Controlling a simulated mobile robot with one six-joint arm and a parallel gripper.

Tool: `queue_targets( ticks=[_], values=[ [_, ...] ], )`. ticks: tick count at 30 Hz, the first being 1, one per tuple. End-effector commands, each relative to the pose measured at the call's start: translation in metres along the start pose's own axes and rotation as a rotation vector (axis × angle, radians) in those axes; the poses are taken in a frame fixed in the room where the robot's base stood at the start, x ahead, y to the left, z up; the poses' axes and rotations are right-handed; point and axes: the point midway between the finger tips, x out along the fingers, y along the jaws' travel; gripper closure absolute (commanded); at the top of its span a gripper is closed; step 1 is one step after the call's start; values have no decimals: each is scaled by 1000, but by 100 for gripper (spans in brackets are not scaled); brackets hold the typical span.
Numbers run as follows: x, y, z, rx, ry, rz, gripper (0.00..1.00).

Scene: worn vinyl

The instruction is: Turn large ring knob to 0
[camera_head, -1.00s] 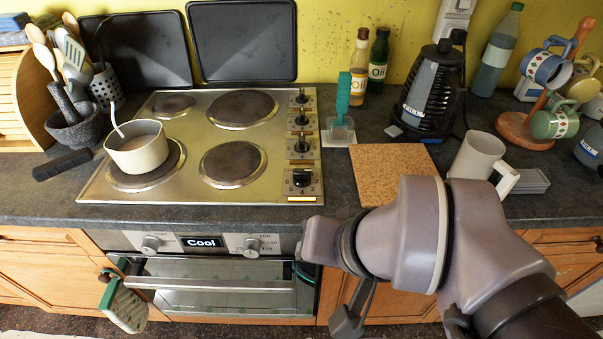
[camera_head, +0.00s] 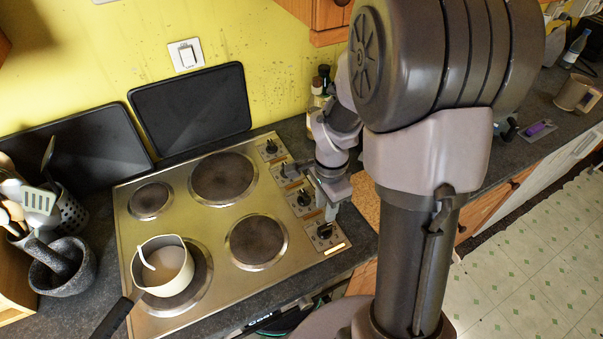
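The hob (camera_head: 205,205) has a row of several black knobs along its right edge. From back to front they are the rear knob (camera_head: 270,146), the second knob (camera_head: 290,170), the third knob (camera_head: 303,197) and the front knob (camera_head: 325,230). Their markings are too small to read, so I cannot tell which is the large ring's. The largest-looking ring (camera_head: 223,178) is at the back right. My gripper (camera_head: 322,205) points down just right of the third knob, close to it. Contact and finger opening are unclear.
A cream saucepan (camera_head: 165,267) sits on the front left ring, its handle toward the front. A mortar (camera_head: 62,268) stands left of the hob. Dark trays (camera_head: 192,110) lean on the wall. Bottles (camera_head: 318,90) stand behind my arm, which hides part of the worktop.

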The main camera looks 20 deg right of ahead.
Motion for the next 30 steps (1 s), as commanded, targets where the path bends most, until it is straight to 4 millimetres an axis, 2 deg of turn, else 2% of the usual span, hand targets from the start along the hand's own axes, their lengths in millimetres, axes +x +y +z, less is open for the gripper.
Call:
queue_targets(
  ticks=[3, 24, 30],
  values=[
    [14, 0, 1, -1, -1, 1, 69],
    [69, 1, 1, -4, -1, 0, 69],
    [74, 0, 1, -4, -1, 0, 69]
  ],
)
